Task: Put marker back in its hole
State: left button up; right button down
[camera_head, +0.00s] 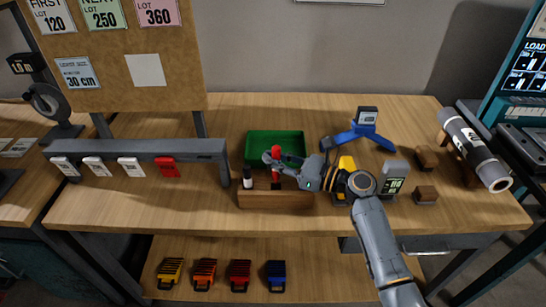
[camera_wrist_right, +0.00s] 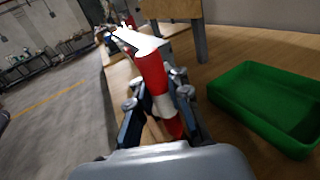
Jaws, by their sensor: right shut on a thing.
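A red marker with a white band (camera_wrist_right: 152,80) stands between the fingers of my right gripper (camera_wrist_right: 158,108), which is shut on it. In the head view the red marker (camera_head: 275,151) is upright above the wooden block (camera_head: 275,200), its lower part just at the block's top. I cannot tell whether its lower end is in a hole. A black and white marker (camera_head: 247,178) stands at the block's left end. The holes are hidden by the gripper and the angle. My left gripper is not in view.
A green tray (camera_head: 262,143) lies just behind the block; it also shows in the wrist view (camera_wrist_right: 262,105). A grey rail with tags (camera_head: 140,150) stands left. A blue stand (camera_head: 362,134), a grey meter (camera_head: 395,178) and a roll (camera_head: 472,150) are right.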

dwell(0.4)
pick_arm(q)
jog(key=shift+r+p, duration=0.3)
jog(key=shift+p, duration=0.05)
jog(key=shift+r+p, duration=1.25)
dwell(4.4)
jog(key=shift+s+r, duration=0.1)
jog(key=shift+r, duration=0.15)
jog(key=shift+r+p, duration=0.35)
jog(key=shift+p, duration=0.2)
dwell(0.8)
